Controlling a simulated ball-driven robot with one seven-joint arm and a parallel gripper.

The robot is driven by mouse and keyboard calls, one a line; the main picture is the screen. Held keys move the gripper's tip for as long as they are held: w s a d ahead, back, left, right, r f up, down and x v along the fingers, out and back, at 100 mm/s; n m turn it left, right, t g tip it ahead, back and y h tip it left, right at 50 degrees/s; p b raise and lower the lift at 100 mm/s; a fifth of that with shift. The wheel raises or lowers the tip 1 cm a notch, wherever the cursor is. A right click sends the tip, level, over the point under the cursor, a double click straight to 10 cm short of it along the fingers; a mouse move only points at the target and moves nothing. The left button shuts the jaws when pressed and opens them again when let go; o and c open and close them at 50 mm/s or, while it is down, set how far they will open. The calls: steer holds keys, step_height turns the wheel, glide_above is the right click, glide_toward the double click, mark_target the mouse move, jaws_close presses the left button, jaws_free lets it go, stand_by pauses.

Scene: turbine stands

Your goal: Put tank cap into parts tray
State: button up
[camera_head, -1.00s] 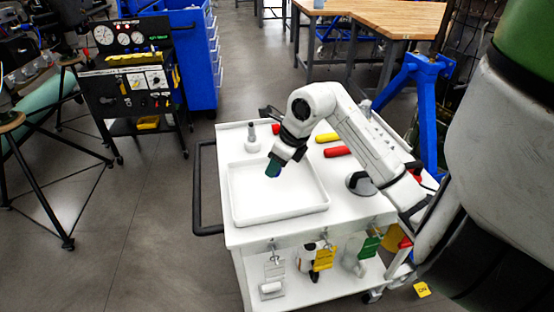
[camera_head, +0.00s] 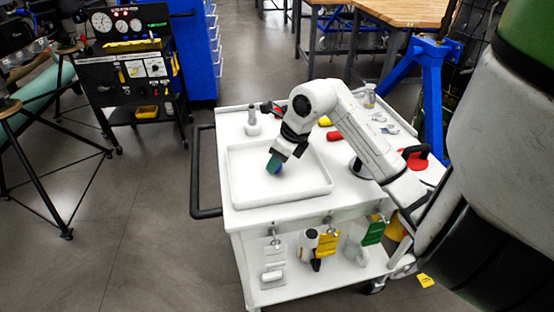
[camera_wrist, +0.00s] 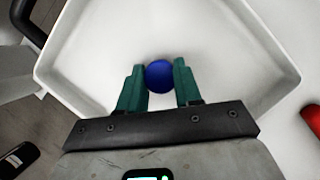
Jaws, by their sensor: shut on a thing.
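A round blue tank cap (camera_wrist: 159,76) sits between the green fingertips of my gripper (camera_wrist: 160,88) in the wrist view. My gripper (camera_head: 274,164) is shut on the cap, over the inside of the white parts tray (camera_head: 250,193), which lies on the white cart top. In the head view the cap is a small blue spot at the fingertips, partly hidden by them. The tray floor around it looks bare. Whether the cap touches the tray floor I cannot tell.
A grey-white bottle-like part (camera_head: 252,122) stands behind the tray. A red part with a black handle (camera_head: 415,157) is at the cart's right. A black push handle (camera_head: 197,170) is at the left.

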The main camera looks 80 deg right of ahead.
steer(key=shift+f+b, duration=0.35)
steer(key=shift+b, duration=0.15)
steer(key=o, duration=1.2)
steer(key=shift+o, duration=0.2)
steer(key=p+v, duration=0.1)
steer(key=v, duration=0.6)
stand_by(0.4)
